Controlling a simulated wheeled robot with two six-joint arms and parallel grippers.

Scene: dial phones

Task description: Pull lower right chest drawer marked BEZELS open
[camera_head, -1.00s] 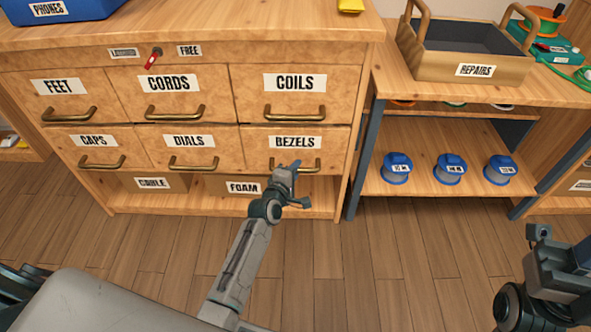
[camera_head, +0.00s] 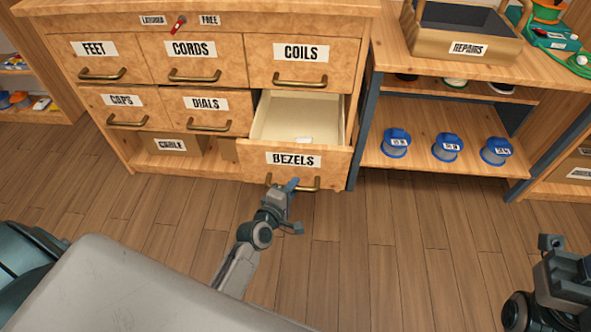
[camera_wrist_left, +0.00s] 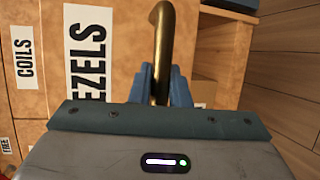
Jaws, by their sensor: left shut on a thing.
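The BEZELS drawer (camera_head: 262,165) is at the lower right of the wooden chest and stands well open. Its pale inside (camera_head: 290,115) shows, with a small white thing (camera_head: 303,140) near the front. My left gripper (camera_head: 284,186) is shut on the drawer's brass handle (camera_head: 309,184). In the left wrist view the blue fingers (camera_wrist_left: 161,85) close around the handle (camera_wrist_left: 162,40), beside the BEZELS label (camera_wrist_left: 85,55). My right gripper (camera_head: 556,250) is at the lower right edge of the head view; its fingers cannot be made out well.
The COILS drawer (camera_head: 265,72) above and DIALS drawer (camera_head: 230,122) beside are shut. A red-handled switch (camera_head: 178,25) is on the top rail. The wooden floor (camera_head: 400,235) ahead is clear.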

